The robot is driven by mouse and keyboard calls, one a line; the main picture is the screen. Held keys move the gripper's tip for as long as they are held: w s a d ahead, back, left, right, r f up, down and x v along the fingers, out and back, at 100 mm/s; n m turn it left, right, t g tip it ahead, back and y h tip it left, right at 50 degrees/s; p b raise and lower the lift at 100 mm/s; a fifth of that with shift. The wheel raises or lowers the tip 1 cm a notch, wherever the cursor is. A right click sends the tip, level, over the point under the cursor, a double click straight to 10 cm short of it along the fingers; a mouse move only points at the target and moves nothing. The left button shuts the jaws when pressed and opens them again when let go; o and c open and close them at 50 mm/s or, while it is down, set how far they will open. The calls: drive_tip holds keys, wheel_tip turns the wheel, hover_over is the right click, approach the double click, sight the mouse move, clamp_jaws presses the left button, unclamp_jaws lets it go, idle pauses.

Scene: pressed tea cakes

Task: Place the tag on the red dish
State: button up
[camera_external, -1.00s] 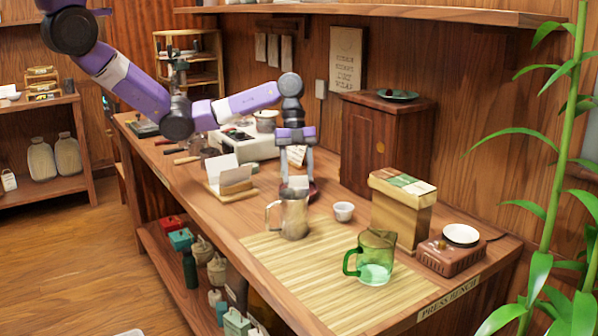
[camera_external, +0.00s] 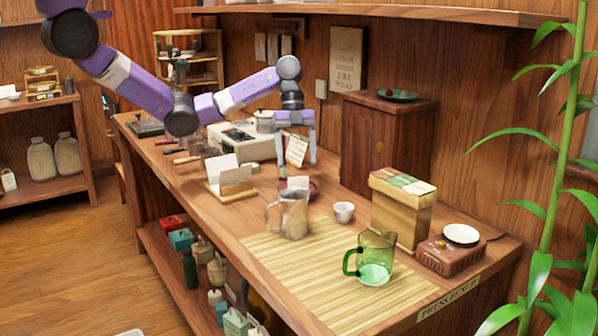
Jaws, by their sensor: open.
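A dark red dish (camera_external: 313,190) lies on the bench behind the metal pitcher, which hides part of it. A small whitish tag (camera_external: 298,182) shows at the dish, just above the pitcher's rim. It appears to be on the dish, but its lower part is hidden and I cannot see the contact. My gripper (camera_external: 298,171) points down, open, with its fingers apart above and behind the dish. I see nothing held between the fingers.
The metal pitcher (camera_external: 294,216) stands in front of the dish on a bamboo mat (camera_external: 330,290). A white cup (camera_external: 344,211), a green glass jug (camera_external: 371,258) and a box (camera_external: 402,214) stand to the right. A written card (camera_external: 297,148) shows behind my fingers.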

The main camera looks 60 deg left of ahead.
drive_tip(key=v, duration=0.7)
idle(0.4)
